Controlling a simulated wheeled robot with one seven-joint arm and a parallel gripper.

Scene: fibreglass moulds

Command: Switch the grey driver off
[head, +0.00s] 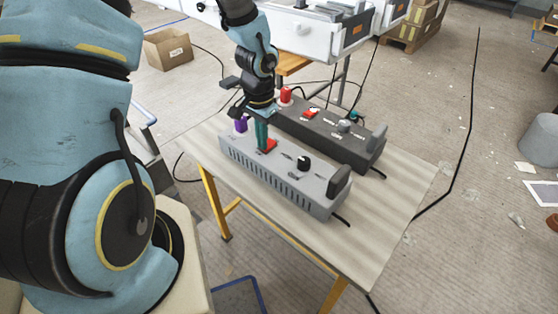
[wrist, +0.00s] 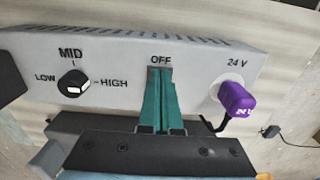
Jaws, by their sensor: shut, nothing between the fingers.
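The grey driver (head: 285,178) is a light grey box on the table, and its panel (wrist: 120,62) fills much of the wrist view. Its red switch (head: 270,144) shows in the head view beside my fingertips. My gripper (head: 262,149) points down onto the driver at that switch, with its teal fingers together and empty. In the wrist view the fingertips (wrist: 160,76) are just below the "OFF" label and cover the switch. I cannot tell whether they touch it or which way it is tipped. A black knob (wrist: 74,83) and a purple plug (wrist: 236,98) are on either side.
A dark grey driver (head: 325,137) with a red plug (head: 285,95), a red switch (head: 311,113) and a knob stands close behind. The table (head: 375,225) is bare at the right and front. Cables trail off the table's right side.

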